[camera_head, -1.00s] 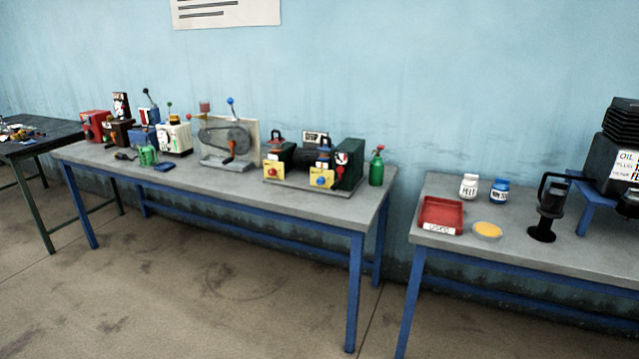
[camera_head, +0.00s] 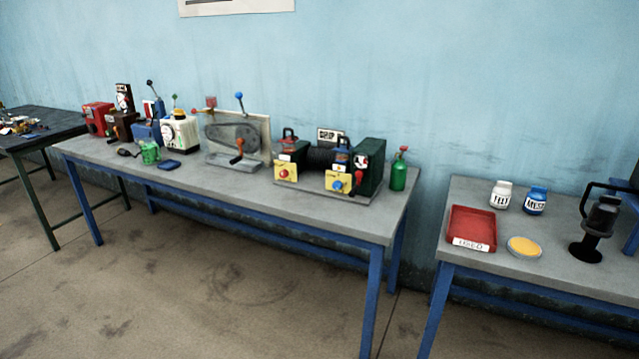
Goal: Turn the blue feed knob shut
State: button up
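A blue knob (camera_head: 337,186) sits on a yellow plate (camera_head: 345,193) at the front of a dark machine on the middle table. A red knob (camera_head: 284,174) sits on a second yellow plate to its left. A blue ball (camera_head: 239,96) tops a lever on the grey-wheeled machine (camera_head: 234,143) further left. I cannot tell from labels which blue part is the feed knob, nor how far it is turned. My gripper is not in view.
The middle table (camera_head: 330,222) also holds a green bottle (camera_head: 398,172) and several small machines. On the right table (camera_head: 555,272) stand a red tray (camera_head: 471,224), a yellow-topped dish (camera_head: 523,247), two jars and a black pump-like device (camera_head: 588,250). The floor in front is clear.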

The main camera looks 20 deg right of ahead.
aim_at(337, 186)
jog(key=u, duration=0.65)
jog(key=i, duration=0.85)
jog(key=u, duration=0.3)
